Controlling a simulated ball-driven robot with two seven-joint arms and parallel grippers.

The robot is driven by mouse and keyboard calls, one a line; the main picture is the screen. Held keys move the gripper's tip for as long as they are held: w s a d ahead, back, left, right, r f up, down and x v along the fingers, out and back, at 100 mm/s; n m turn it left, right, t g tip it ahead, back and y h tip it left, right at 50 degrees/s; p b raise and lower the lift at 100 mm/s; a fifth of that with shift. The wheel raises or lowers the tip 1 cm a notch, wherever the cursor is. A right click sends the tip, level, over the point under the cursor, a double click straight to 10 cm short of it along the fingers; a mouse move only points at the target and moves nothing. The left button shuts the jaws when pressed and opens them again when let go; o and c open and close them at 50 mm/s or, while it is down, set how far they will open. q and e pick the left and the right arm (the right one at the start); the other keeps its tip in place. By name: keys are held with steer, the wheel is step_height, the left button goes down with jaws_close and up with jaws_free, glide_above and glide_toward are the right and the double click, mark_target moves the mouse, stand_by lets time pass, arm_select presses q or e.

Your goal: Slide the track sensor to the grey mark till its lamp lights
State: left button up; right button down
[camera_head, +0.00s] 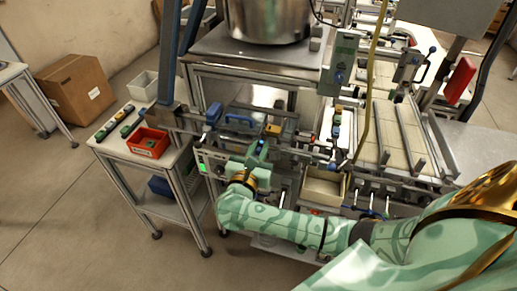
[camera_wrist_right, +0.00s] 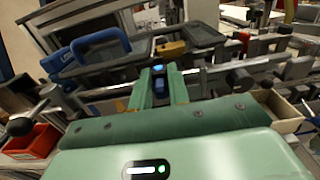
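My right gripper (camera_head: 260,146) reaches in over the metal rail at the front of the bench. In the right wrist view its two green fingers (camera_wrist_right: 160,76) stand close on both sides of a small dark block with a bright blue top, which looks like the track sensor (camera_wrist_right: 159,87). The fingers appear shut on it. The blue part also shows in the head view. I cannot make out the grey mark, and I cannot tell whether the blue top is a lit lamp. A bright green patch (camera_head: 202,168) glows on the panel left of my gripper. My left gripper is not in view.
A blue-handled case (camera_head: 239,119) and a yellow part (camera_head: 273,129) lie just behind the rail. A red bin (camera_head: 148,143) stands on the left side table. An open box (camera_head: 322,187) sits right of my gripper. A steel pot (camera_head: 267,18) stands above.

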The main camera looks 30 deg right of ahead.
steer(key=shift+s+d, duration=0.7)
steer(key=shift+s, duration=0.2)
steer(key=c, duration=1.4)
jaws_free()
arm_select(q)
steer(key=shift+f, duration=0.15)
arm_select(e)
steer(key=shift+w, duration=0.1)
steer(key=shift+f, duration=0.1)
